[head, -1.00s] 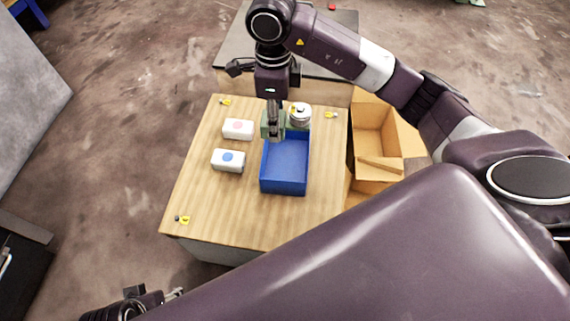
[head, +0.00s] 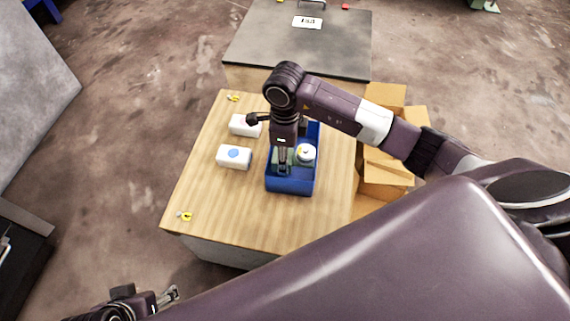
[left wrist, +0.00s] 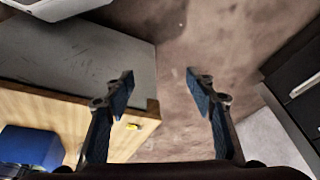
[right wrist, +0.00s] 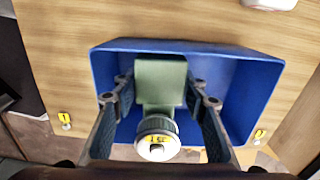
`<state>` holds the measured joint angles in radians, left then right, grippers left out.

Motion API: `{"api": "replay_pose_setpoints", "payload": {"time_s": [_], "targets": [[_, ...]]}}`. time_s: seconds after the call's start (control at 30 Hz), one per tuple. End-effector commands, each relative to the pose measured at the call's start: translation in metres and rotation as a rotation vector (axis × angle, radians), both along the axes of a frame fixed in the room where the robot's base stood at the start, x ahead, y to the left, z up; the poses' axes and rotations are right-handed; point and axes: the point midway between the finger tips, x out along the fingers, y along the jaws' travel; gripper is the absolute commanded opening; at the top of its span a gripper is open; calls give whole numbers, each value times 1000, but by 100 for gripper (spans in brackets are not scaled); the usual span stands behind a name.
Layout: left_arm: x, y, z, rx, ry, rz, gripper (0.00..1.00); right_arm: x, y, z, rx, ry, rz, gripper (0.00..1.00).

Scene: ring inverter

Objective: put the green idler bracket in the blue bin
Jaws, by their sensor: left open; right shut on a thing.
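The green idler bracket (right wrist: 162,72) carries a round white and metal part (right wrist: 157,143) at one end. My right gripper (head: 282,166) points down over the bin and is shut on the bracket, a finger on each side. In the head view the bracket is mostly hidden behind the gripper, within the bin's outline. I cannot tell whether it touches the bin floor. My left gripper (left wrist: 161,82) is open and empty, away from the table.
Two white boxes stand left of the bin, one with a blue dot (head: 234,155) and one partly behind my right gripper (head: 240,126). Open cardboard boxes (head: 385,175) stand right of the table. A dark-topped table (head: 300,45) is behind.

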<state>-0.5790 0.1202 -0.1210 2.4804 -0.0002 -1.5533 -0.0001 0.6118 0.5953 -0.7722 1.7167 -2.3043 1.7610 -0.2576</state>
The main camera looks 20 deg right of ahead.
Motion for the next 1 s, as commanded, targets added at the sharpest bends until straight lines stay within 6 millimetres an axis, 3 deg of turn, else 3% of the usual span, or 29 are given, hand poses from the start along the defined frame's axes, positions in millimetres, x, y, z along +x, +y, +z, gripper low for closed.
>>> {"api": "replay_pose_setpoints", "payload": {"time_s": [0.1, 0.3, 0.97, 1.0], "targets": [[19, -6, 2, -16, -71, -7, 51, 0, 1, -16, 1, 0, -1, 0], [41, -12, 9, -33, -159, -14, 51, 1, 1, -30, 3, -2, 0, 0], [51, -15, 14, -42, -203, -17, 51, 1, 0, -33, 1, -2, 0, 0], [52, -15, 14, -42, -206, -17, 51, 0, 0, -34, 0, 1, 0, 43]]}}
